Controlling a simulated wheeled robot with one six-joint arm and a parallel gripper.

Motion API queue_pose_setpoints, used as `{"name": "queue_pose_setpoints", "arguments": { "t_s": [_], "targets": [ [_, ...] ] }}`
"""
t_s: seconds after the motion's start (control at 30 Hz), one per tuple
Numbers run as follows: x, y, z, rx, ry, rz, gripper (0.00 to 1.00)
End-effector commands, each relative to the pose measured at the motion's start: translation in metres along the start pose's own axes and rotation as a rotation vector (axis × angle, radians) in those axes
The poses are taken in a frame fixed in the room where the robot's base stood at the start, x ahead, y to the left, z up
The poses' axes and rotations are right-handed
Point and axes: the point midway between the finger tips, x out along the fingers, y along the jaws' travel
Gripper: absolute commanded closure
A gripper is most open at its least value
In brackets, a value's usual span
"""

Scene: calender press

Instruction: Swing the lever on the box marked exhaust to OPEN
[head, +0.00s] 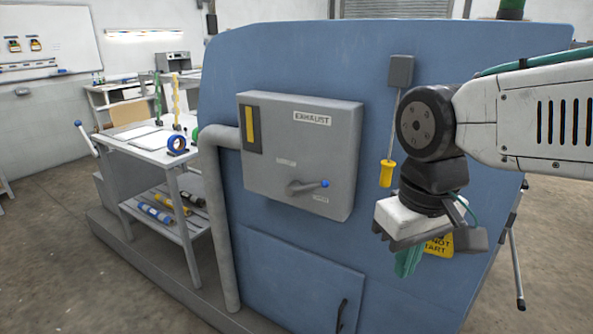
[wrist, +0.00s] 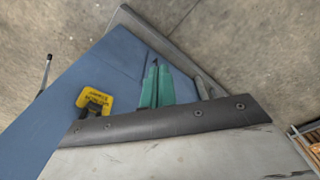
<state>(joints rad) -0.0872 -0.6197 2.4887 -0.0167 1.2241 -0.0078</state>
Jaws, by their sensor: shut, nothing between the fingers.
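The grey box marked EXHAUST (head: 266,145) is fixed to the blue machine panel in the head view. Its lever (head: 307,187) is a dark handle with a blue tip, low on the box's front, pointing to the right and slightly up. Small labels sit above left of the lever and below right of it; their words are too small to read surely. My gripper (head: 407,262) hangs to the right of the box, apart from it, with its green fingers pointing down. In the wrist view the fingers (wrist: 155,86) are together and empty. The box and lever are not in the wrist view.
A yellow pull handle (head: 387,173) hangs on a cord from a small grey box, between the exhaust box and my arm. A yellow tag (head: 440,245) is behind my gripper. A grey pipe (head: 213,220) runs down left of the box. A workbench (head: 128,150) stands at left.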

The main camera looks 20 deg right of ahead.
Motion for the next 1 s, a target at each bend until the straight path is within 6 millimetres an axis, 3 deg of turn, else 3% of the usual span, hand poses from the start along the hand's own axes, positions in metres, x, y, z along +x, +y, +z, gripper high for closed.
{"name": "queue_pose_setpoints", "arguments": {
  "t_s": [0.3,0.4,0.5,0.57,0.67,0.77,1.0],
  "targets": [
    [-0.049,-0.049,-0.171,-0.382,0.081,0.107,1.00],
    [-0.064,-0.063,-0.217,-0.485,0.134,0.144,1.00],
    [-0.085,-0.068,-0.250,-0.561,0.198,0.183,1.00],
    [-0.098,-0.066,-0.258,-0.591,0.233,0.201,1.00],
    [-0.093,-0.065,-0.260,-0.621,0.235,0.209,1.00],
    [-0.082,-0.063,-0.263,-0.622,0.232,0.208,1.00],
    [-0.035,-0.058,-0.276,-0.621,0.230,0.208,1.00]
  ]
}}
